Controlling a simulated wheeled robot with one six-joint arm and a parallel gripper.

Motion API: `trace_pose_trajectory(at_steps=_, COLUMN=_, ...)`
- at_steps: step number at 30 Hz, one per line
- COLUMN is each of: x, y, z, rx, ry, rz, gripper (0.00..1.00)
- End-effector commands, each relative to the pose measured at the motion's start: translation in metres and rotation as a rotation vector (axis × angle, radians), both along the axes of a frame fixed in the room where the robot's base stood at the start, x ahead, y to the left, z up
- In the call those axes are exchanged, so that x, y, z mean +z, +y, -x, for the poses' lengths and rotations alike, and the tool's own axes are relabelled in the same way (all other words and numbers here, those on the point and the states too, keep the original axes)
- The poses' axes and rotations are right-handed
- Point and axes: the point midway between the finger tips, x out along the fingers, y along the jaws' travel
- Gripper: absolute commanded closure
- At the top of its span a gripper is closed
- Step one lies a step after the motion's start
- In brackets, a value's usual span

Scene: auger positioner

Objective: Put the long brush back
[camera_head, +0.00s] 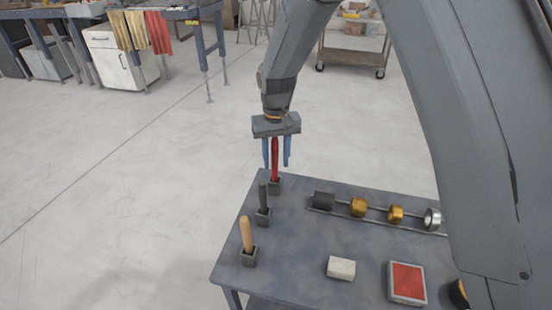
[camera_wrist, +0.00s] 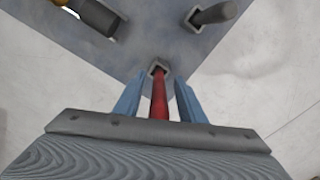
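A red handle (camera_head: 275,162), perhaps the long brush, stands upright in a small dark square holder (camera_head: 275,187) at the table's far left corner. It also shows in the wrist view (camera_wrist: 159,97), with its lower end in the holder's opening. My gripper (camera_head: 277,165) is above the holder with its blue fingers on either side of the red handle. In the wrist view my gripper (camera_wrist: 158,95) shows a gap between each finger and the handle, so it is open. The handle's lower end is hidden in the holder.
A black handle (camera_head: 263,197) and a wooden handle (camera_head: 246,234) stand in holders along the left edge of the table (camera_head: 300,235). A rod with a dark cylinder (camera_head: 323,200) and gold and silver rings lies right. A white block (camera_head: 341,268) and red-topped tray (camera_head: 407,282) are nearer.

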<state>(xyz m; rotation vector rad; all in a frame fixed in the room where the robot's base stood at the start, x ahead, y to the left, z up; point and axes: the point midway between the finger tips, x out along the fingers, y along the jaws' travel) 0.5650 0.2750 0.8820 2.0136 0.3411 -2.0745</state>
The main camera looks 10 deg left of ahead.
Motion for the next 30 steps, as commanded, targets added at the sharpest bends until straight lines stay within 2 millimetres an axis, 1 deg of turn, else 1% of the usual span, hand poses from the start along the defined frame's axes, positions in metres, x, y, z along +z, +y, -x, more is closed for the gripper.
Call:
trace_pose_trajectory(at_steps=5, x=0.001, y=0.0, z=0.0, rx=0.0, ry=0.0, rz=0.0, gripper=0.64)
trace_pose_trajectory(at_steps=8, x=0.007, y=0.0, z=-0.001, rx=0.0, ry=-0.003, rz=-0.001, gripper=0.64)
trace_pose_trajectory(at_steps=10, x=0.015, y=0.001, z=-0.002, rx=0.0, ry=-0.003, rz=-0.001, gripper=0.64)
trace_pose_trajectory(at_steps=14, x=0.038, y=0.001, z=-0.003, rx=0.0, ry=-0.005, rz=-0.003, gripper=0.64)
trace_pose_trajectory(at_steps=21, x=0.087, y=0.001, z=-0.004, rx=0.001, ry=-0.004, rz=-0.003, gripper=0.64)
trace_pose_trajectory(at_steps=25, x=0.106, y=0.001, z=-0.004, rx=0.001, ry=-0.003, rz=-0.001, gripper=0.64)
trace_pose_trajectory(at_steps=30, x=0.119, y=0.001, z=-0.004, rx=0.0, ry=-0.002, rz=-0.001, gripper=0.64)
